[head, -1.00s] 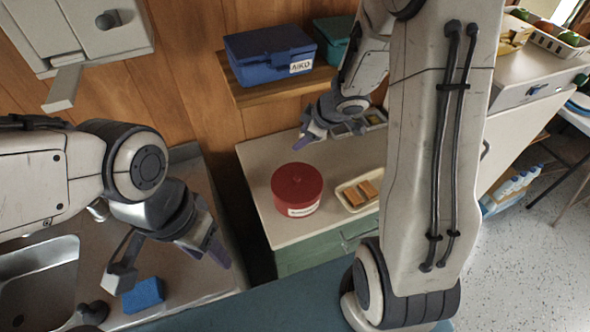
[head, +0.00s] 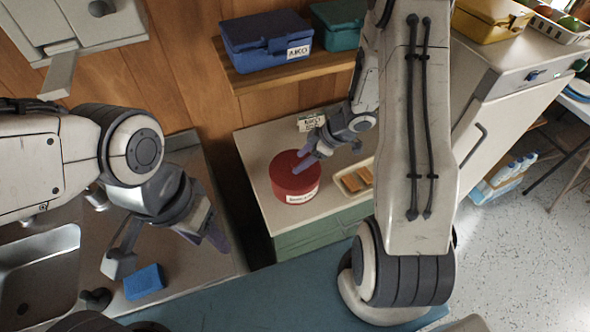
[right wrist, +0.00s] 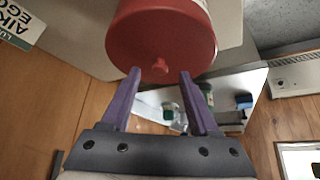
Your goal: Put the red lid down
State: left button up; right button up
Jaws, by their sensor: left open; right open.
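The red lid (head: 293,170) is round with a small knob and sits on a tub (head: 303,196) with a white label, on the counter. In the right wrist view the lid (right wrist: 160,35) faces me, its knob just ahead of and between the fingertips. My right gripper (head: 302,160) is open at the lid's right side, its purple fingers over the lid's top in the head view. In the right wrist view my right gripper (right wrist: 158,75) holds nothing; I cannot tell whether a fingertip touches. My left gripper (head: 205,240) is open and empty above the sink counter.
A tray (head: 345,187) with yellow-orange items stands right of the tub. A lettered card (head: 311,122) stands behind it. A blue box (head: 266,42) and a teal box (head: 338,22) sit on the shelf. A blue sponge (head: 144,282) lies by the sink (head: 40,265).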

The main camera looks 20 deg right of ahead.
jog(key=shift+x, duration=1.15)
grip_shut()
jog(key=shift+r, duration=0.1)
